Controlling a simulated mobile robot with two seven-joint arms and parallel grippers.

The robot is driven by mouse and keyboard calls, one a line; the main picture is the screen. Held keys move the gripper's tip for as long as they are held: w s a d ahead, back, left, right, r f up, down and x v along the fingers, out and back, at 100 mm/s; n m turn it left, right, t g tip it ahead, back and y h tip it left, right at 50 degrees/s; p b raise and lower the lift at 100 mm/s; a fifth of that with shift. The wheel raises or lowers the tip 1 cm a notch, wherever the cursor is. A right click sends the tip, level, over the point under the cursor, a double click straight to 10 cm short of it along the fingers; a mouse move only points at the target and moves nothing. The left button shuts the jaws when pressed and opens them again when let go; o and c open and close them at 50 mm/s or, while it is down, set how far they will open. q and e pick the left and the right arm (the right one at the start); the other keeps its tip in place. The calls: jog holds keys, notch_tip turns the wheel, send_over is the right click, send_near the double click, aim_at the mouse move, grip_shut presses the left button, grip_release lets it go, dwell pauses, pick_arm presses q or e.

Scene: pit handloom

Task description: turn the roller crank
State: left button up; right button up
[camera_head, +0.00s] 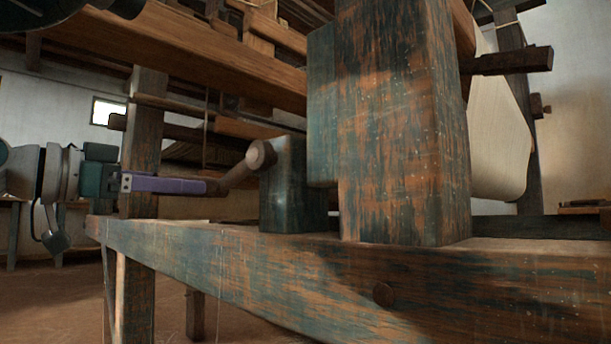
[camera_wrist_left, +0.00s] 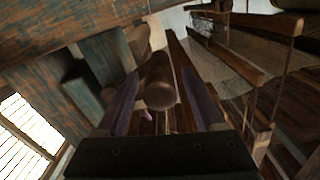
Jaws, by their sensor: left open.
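The roller crank (camera_head: 238,172) is a brown wooden arm with a round knob (camera_head: 262,153), beside a teal-worn block on the loom frame. Its lower left end meets the fingertips of my left gripper (camera_head: 212,187). The left gripper comes in level from the left with purple fingers. In the left wrist view, the rounded wooden end of the crank (camera_wrist_left: 160,88) lies between the two spread fingers of the open gripper (camera_wrist_left: 159,74). Whether either finger touches it I cannot tell. My right gripper is not in view.
A thick worn post (camera_head: 395,130) stands right of the crank on a long beam (camera_head: 250,260). A wooden beam (camera_head: 200,50) crosses above my gripper. A pale cloth roll (camera_head: 500,130) hangs behind the post. The floor (camera_head: 50,300) at lower left is clear.

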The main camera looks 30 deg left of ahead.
pick_arm(q)
jog(key=shift+w+d, duration=0.1)
jog(key=shift+w, duration=0.35)
grip_shut()
dwell(0.4)
dwell(0.8)
